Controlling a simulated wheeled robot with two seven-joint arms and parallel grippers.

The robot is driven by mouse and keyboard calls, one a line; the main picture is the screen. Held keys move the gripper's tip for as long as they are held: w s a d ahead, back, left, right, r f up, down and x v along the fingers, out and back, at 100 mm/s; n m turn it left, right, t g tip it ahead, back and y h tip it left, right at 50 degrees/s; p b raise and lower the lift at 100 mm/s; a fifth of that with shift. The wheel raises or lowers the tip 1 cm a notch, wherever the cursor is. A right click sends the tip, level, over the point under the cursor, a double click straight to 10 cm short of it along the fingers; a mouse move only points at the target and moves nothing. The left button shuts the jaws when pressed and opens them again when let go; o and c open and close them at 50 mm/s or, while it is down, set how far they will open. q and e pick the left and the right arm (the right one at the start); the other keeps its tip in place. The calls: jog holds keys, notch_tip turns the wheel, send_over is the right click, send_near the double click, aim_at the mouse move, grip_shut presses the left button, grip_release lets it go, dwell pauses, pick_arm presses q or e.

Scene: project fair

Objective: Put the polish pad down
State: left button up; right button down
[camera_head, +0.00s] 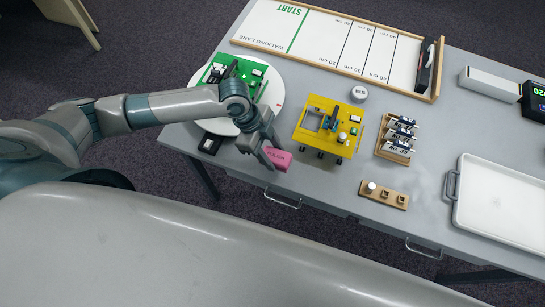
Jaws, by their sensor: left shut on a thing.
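My left gripper (269,157) is shut on a pink polish pad (280,158), seen in the head view. It holds the pad near the front edge of the grey table, left of a yellow board on legs (311,137). I cannot tell whether the pad touches the table. Behind my left wrist, a green board (258,83) lies on a white round plate (275,88), partly hidden by my arm. My right gripper is not in view.
A walking lane board (330,42) lies at the back. A wooden rack (389,152) holds small labelled modules. A small wooden block with sockets (378,197) lies near the front edge. A white tray (500,226) is at the right. Bare table lies between them.

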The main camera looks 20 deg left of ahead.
aim_at(272, 160)
pick_arm(q)
jog(key=shift+f, duration=0.3)
notch_tip(272, 160, down, 3)
jog(key=shift+r+p, duration=0.1)
jog(key=shift+p, duration=0.7)
jog(key=shift+f, duration=0.3)
jog(key=o, duration=1)
jog(key=shift+f, duration=0.1)
